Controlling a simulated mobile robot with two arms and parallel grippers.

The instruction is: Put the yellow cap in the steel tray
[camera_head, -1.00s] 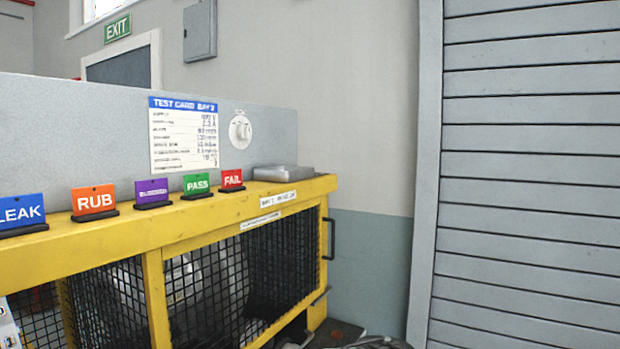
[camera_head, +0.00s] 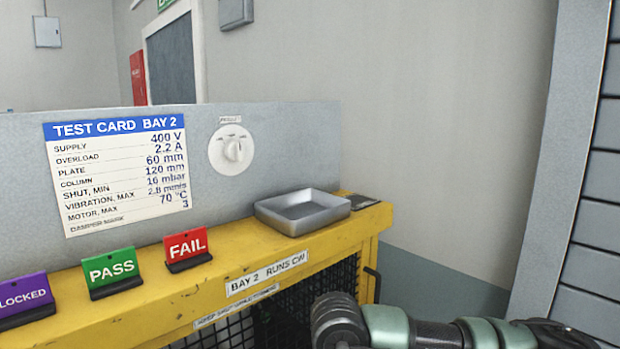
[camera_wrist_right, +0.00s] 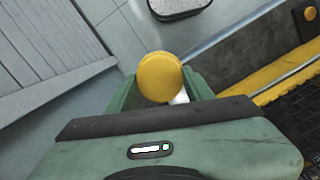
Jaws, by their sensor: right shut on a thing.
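The yellow cap (camera_wrist_right: 159,76) is a round yellow disc between the green fingers of my right gripper (camera_wrist_right: 160,90) in the right wrist view. The gripper is shut on it. In the head view my right arm comes in at the lower right, and neither its fingertips nor the cap can be made out. The steel tray (camera_head: 304,219) is a shallow grey square tray on the right end of the yellow ledge. Its visible inside looks empty. My left gripper is in neither view.
Blue-purple LOCKED, green PASS (camera_head: 112,268) and red FAIL (camera_head: 187,246) signs stand on the yellow ledge (camera_head: 225,275) left of the tray. A grey panel with a test card (camera_head: 118,165) and a round dial (camera_head: 231,149) rises behind. A ribbed grey shutter is at far right.

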